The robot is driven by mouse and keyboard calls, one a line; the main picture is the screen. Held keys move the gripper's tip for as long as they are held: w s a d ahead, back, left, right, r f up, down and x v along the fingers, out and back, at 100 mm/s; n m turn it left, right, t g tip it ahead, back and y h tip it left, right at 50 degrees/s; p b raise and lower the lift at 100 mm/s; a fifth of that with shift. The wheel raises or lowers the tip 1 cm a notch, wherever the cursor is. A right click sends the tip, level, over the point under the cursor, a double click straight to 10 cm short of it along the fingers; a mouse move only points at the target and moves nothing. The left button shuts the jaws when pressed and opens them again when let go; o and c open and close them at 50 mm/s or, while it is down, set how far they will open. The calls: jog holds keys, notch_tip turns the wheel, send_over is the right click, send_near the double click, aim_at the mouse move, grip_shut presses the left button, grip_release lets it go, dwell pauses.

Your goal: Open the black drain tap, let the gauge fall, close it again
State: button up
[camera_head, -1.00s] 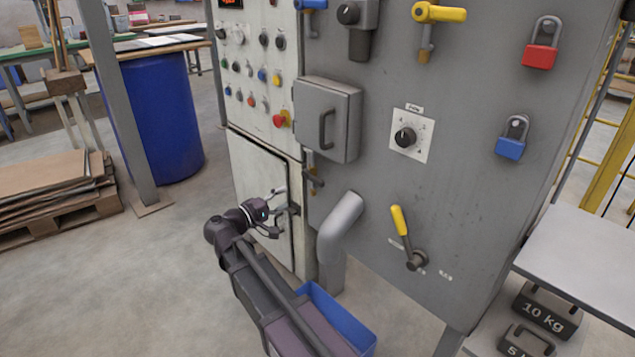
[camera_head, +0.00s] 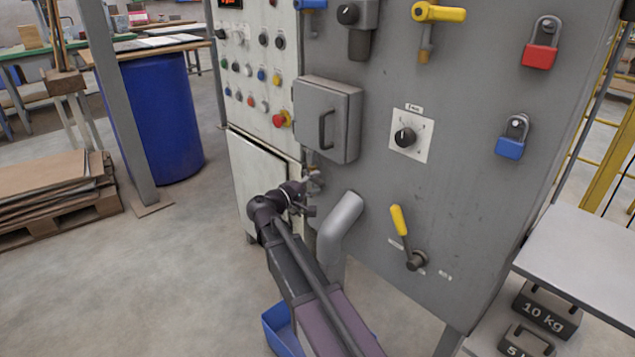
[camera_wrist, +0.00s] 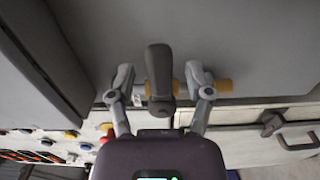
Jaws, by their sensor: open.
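The black drain tap handle (camera_wrist: 160,72) stands between my gripper's two fingers in the wrist view. It points up the picture, and brass pipe parts show on both sides of it. My gripper (camera_wrist: 160,84) is open around the handle, one finger on each side; I cannot tell whether either finger touches it. In the head view my gripper (camera_head: 314,182) is at the machine's front, below the grey box, and hides most of the tap. No gauge can be made out; only a cut-off red display (camera_head: 231,3) shows at the top edge.
The grey box (camera_head: 328,120) is just above my gripper. A grey bent pipe (camera_head: 340,225) is to its right, with a blue bin (camera_head: 283,330) below. A yellow lever (camera_head: 401,222), a black dial (camera_head: 405,137) and an emergency button (camera_head: 281,119) are on the panels.

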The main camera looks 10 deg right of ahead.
jog(key=shift+w+d, duration=0.25)
jog(key=shift+d, duration=0.2)
grip_shut()
